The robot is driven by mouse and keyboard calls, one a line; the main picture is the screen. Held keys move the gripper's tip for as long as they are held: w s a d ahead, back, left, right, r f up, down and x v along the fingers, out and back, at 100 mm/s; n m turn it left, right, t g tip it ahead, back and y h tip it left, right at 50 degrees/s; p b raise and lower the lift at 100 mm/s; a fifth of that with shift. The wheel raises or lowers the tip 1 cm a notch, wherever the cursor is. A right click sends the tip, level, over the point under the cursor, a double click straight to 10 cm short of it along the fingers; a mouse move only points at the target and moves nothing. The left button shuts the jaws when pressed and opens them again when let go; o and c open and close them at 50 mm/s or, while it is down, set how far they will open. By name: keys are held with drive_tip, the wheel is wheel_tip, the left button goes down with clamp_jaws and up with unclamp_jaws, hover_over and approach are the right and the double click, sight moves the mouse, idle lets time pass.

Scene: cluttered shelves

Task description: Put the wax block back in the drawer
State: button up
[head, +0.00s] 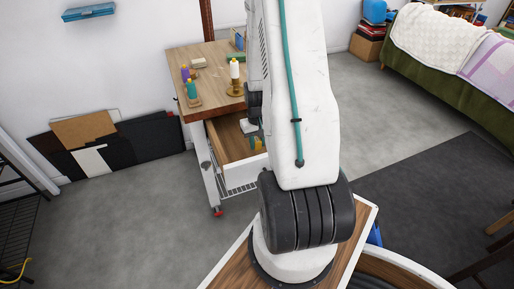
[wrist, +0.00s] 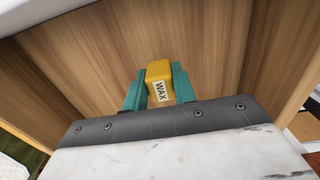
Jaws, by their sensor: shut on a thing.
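The wax block (wrist: 158,72) is yellow with a white label reading "WAX" in the wrist view. My gripper (wrist: 159,82) is shut on it, with one teal finger on each side. Behind the block is the wooden bottom of the drawer, and the block is over or in the drawer; I cannot tell whether it touches the bottom. In the head view the open drawer (head: 228,145) sticks out from the wooden workbench, with my gripper (head: 256,143) at its right side, partly hidden by my arm.
The workbench top (head: 213,65) holds a candle (head: 235,72) in a brass holder, several small bottles (head: 190,88) and a small block (head: 198,62). Dark panels (head: 135,145) lean on the wall at left. The grey floor left of the drawer is clear.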

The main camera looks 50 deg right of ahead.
sight(257, 147)
drive_tip(key=shift+f, duration=1.4)
drive_tip(key=shift+f, duration=0.15)
drive_tip(key=o, duration=1)
drive_tip(key=shift+o, duration=0.2)
